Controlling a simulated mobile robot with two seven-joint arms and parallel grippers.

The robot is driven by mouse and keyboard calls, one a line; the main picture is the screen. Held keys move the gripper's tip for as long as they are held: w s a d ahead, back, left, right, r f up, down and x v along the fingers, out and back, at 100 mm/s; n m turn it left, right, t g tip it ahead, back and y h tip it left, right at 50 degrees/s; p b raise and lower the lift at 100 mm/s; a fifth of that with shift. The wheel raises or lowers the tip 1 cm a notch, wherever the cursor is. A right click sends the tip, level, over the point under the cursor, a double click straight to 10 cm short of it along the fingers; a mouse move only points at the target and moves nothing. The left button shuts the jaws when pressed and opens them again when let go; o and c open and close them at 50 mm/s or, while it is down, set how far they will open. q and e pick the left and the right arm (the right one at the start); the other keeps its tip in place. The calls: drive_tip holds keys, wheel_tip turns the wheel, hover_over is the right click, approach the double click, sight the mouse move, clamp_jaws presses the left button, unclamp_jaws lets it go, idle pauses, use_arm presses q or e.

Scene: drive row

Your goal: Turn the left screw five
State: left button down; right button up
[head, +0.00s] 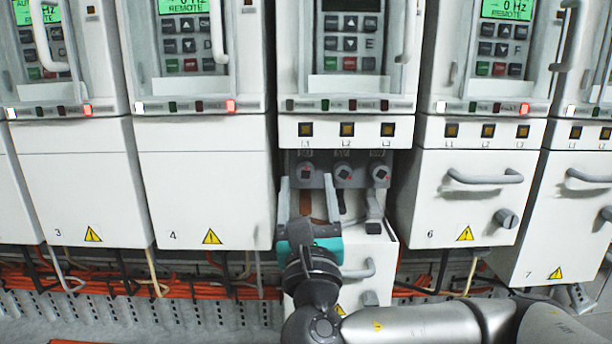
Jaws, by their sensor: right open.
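The left screw (306,173) is the leftmost of three round screw heads in the open bay of the middle drive. The middle screw (343,173) and right screw (381,173) sit beside it in a row. Each has a dark centre and a small red mark. My right gripper (307,184) comes up from below with its fingers apart and its teal body underneath. Its tips are near the left screw, one to its left and one to its lower right. I cannot tell whether they touch it. Nothing is seen held between them. My left gripper is not in view.
The middle drive's cover (383,245) hangs lowered below the bay, with a handle (358,270) partly behind my arm. Closed drives stand either side, including drive four (205,190) and drive six (480,195) with its protruding handle. Orange cables (170,289) run along the bottom.

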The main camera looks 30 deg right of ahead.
sight(306, 172)
drive_tip(key=shift+x, duration=1.35)
drive_tip(key=shift+c, duration=0.3)
drive_tip(key=shift+a, duration=0.1)
clamp_jaws()
